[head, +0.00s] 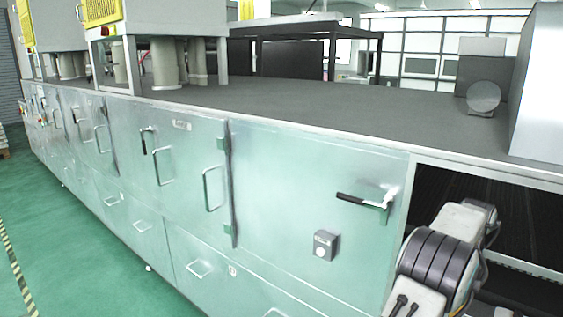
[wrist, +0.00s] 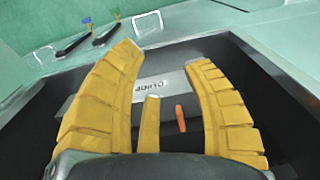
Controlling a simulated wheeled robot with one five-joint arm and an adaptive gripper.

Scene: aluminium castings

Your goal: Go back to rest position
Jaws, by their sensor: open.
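My gripper (wrist: 163,60) shows in the wrist view with its yellow ribbed fingers spread apart. Nothing is held between them. Behind the fingers is a dark recess with a pale metal strip (wrist: 150,90) bearing dark lettering that I cannot read surely. A small orange piece (wrist: 180,118) shows between the fingers. In the head view, part of my arm stands at the lower right, in front of the dark opening (head: 530,215) of the cabinet. My gripper cannot be made out in the head view.
A long pale green metal cabinet (head: 275,190) with handles runs from the left to the opening. A black-handled latch (head: 362,201) sits close to my arm. Its grey top (head: 330,115) carries metal housings. Green floor (head: 50,230) is free at left.

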